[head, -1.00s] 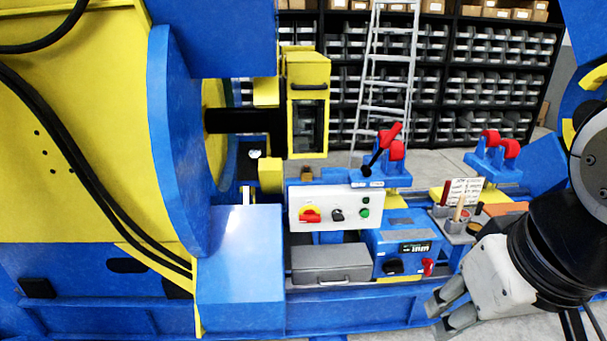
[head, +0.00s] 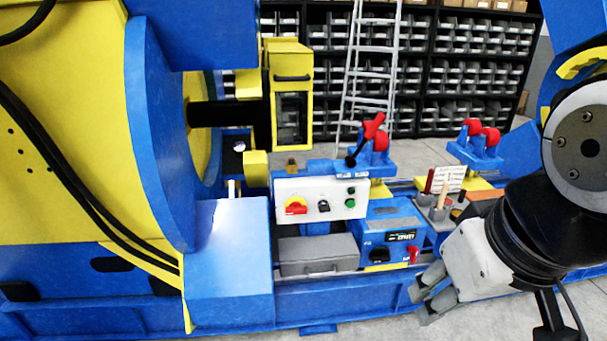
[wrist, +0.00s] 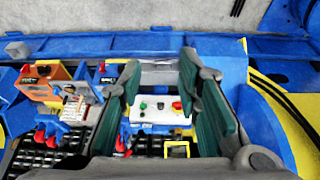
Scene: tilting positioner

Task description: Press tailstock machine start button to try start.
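A white control panel (head: 336,209) stands in the middle of the head view, on the blue machine. It carries a red switch on yellow (head: 296,206), a black knob (head: 323,206) and a green button (head: 350,202) at its right end. In the wrist view the panel (wrist: 151,117) appears between the fingers, with the green button (wrist: 143,106) at its left. My gripper (head: 428,295) is at the lower right of the head view, apart from the panel. In the wrist view my gripper's (wrist: 160,95) two green-padded fingers are spread and nothing is held.
Below the panel are a grey box (head: 318,256) and a blue unit with a display (head: 392,238), black knob and red handle. A tool tray (head: 436,212) is at right. A large blue disc (head: 160,130) fills the left.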

